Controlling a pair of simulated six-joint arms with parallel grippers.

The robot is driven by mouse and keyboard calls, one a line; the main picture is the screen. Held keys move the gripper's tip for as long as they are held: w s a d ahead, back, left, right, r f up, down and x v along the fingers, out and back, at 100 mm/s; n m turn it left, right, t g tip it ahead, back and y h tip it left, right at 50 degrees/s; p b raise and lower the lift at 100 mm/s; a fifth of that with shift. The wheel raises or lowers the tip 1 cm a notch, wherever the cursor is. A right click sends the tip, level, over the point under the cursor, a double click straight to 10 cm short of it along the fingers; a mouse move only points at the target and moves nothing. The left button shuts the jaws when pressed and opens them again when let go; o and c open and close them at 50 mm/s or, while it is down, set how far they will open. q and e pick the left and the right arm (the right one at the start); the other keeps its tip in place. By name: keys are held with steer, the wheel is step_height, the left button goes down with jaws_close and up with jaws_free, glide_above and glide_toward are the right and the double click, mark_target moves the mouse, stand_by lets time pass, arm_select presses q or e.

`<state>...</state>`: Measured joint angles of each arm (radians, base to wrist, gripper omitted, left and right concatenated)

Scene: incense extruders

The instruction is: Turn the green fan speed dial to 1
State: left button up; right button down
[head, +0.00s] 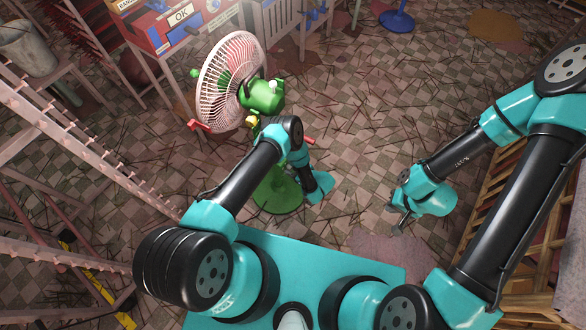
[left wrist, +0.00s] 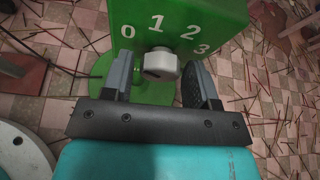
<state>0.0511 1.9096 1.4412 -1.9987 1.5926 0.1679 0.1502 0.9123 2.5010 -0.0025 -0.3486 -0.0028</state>
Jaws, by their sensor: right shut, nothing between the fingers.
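The green fan stands on the floor in the head view, with a pale round cage (head: 226,82), a green motor housing (head: 263,97) and a round green base (head: 275,197). In the left wrist view its green control panel (left wrist: 205,12) carries white numbers 0, 1, 2 and 3. A white dial knob (left wrist: 161,64) sits below the numbers; its exact setting is unclear. My left gripper (left wrist: 159,72) is open, with one finger on each side of the knob and gaps visible. My left arm hides the panel in the head view. My right gripper (head: 400,212) is shut and empty, away from the fan.
A red box marked OK (head: 180,17) stands on a bench behind the fan. Pale metal racks (head: 75,130) line the left side. A wooden crate (head: 500,210) is at the right. Thin sticks litter the tiled floor; open floor lies right of the fan.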

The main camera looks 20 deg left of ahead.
arm_select(q)
steer(key=c, duration=0.7)
steer(key=shift+m+g, duration=0.3)
steer(key=shift+w+d+m+g+y, duration=0.1)
steer(key=shift+m+g+y, duration=0.25)
steer(key=shift+m+g, duration=0.6)
steer(key=shift+w+m+g+y, duration=0.1)
steer(key=shift+m+g+y, duration=0.3)
steer(key=shift+m, duration=0.95)
steer(key=o, duration=0.9)
